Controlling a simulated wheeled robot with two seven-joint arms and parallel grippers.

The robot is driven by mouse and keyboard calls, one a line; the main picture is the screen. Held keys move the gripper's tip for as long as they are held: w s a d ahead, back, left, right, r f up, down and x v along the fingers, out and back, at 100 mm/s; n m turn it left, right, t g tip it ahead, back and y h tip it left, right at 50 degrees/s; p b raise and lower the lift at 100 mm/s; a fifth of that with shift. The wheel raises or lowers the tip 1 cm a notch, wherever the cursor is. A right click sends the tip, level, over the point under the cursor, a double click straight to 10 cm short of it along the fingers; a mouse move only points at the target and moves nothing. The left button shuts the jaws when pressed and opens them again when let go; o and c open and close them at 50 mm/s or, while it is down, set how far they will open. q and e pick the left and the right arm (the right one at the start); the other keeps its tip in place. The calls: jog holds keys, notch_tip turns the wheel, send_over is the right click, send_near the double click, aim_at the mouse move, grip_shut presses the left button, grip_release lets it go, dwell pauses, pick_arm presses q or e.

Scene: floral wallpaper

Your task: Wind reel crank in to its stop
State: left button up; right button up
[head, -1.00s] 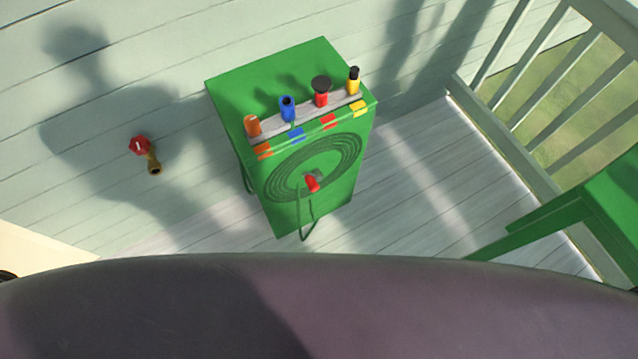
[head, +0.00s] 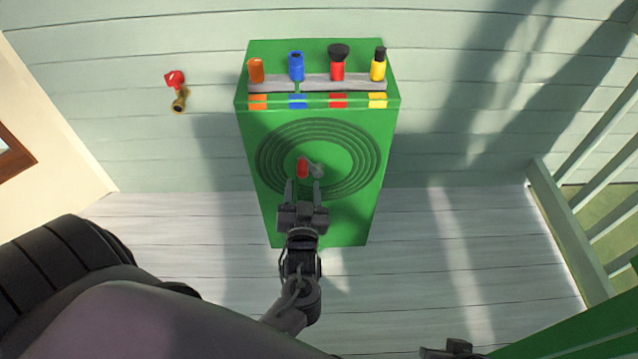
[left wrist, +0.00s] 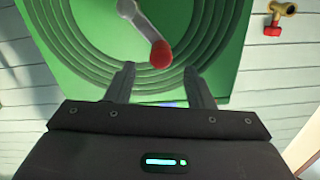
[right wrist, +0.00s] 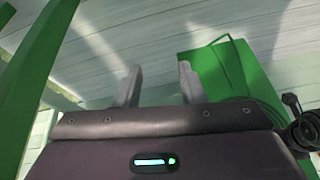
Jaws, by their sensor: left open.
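The reel cabinet (head: 350,218) is a green box against the wall, with a coiled hose (head: 358,180) on its front. The crank is a grey arm (head: 318,171) with a red knob (head: 302,168), which points left from the hub. In the left wrist view the red knob (left wrist: 161,54) sits just beyond and between the fingertips. My left gripper (head: 303,184) is open just below the knob; I cannot tell if it touches. My right gripper (right wrist: 160,68) is open and empty, pointed towards the floor with the cabinet to its right; only part of it shows in the head view.
A grey rack (head: 318,84) on top holds orange, blue, red and yellow nozzles. A brass tap with a red handle (head: 174,79) is on the wall at left. Floor beside the cabinet is clear.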

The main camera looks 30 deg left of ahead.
aim_at(302, 175)
pick_arm(q)
jog(key=b+x, duration=0.1)
jog(key=x, duration=0.6)
jog(key=shift+w+a, duration=0.25)
jog(key=shift+w, duration=0.1)
pick_arm(e)
jog(key=shift+w+a+t+y, duration=0.15)
jog(key=shift+w+a+t, duration=0.1)
jog(key=shift+a, duration=0.3)
jog(key=shift+w+a+t+y, duration=0.15)
jog(key=shift+a+t, duration=0.1)
jog(key=shift+a, duration=0.25)
pick_arm(q)
grip_shut()
jog(key=shift+s, duration=0.1)
